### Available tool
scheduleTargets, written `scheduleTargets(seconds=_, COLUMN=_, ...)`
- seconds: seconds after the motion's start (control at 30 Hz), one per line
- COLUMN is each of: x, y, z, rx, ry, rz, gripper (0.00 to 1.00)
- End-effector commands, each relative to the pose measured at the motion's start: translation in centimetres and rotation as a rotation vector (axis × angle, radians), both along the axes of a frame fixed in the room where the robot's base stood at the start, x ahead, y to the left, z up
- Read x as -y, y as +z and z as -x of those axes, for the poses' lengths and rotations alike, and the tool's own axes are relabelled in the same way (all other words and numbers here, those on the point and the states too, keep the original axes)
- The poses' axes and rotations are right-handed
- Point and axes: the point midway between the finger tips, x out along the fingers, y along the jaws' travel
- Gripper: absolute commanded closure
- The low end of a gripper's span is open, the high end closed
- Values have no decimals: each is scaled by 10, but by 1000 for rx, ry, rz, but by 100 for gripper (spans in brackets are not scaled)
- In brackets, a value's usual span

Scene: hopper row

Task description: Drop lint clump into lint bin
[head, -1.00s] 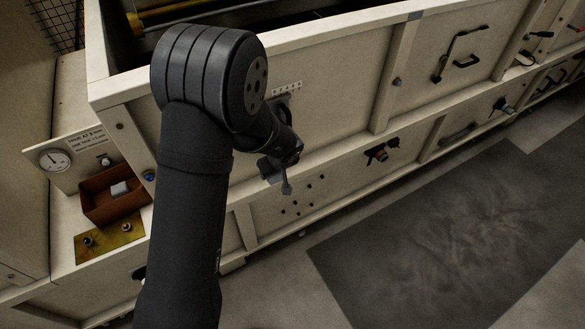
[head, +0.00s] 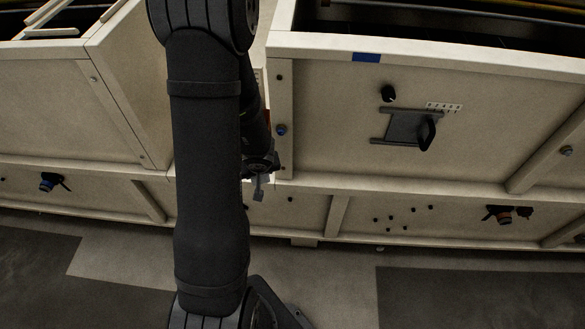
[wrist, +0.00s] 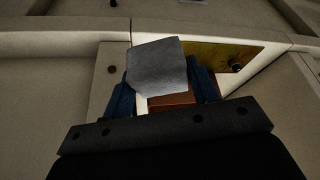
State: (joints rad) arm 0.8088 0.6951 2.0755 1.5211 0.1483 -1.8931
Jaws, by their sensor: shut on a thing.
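The lint clump (wrist: 157,66) is a grey, block-like piece in the wrist view. My gripper (wrist: 162,88) is shut on it, with a blue finger at each side. In the head view my gripper (head: 259,172) hangs low in front of the gap between two cream hopper units. The reddish-brown lint bin (wrist: 172,101) shows partly behind and below the clump in the wrist view. The clump and gripper hide much of it. In the head view my arm covers most of the bin's area; only a small reddish sliver shows beside the arm.
A yellow plate (wrist: 210,54) with a dark knob lies beside the bin in the wrist view. The right hopper's cream front (head: 330,125) carries a slide plate with a black handle (head: 426,134). Another hopper (head: 80,110) stands at left. Open floor lies in front.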

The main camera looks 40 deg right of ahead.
Motion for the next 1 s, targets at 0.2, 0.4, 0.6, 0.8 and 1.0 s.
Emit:
scheduleTargets(seconds=0.2, x=-55, y=8, z=-46, rx=2, ry=95, rz=2, gripper=68)
scheduleTargets(seconds=0.4, x=-87, y=14, z=-76, rx=2, ry=148, rz=2, gripper=68)
scheduleTargets(seconds=0.6, x=-110, y=20, z=-98, rx=2, ry=187, rz=1, gripper=68)
scheduleTargets(seconds=0.8, x=-134, y=26, z=-120, rx=3, ry=222, rz=2, gripper=68)
scheduleTargets(seconds=1.0, x=-162, y=36, z=-150, rx=4, ry=260, rz=3, gripper=68)
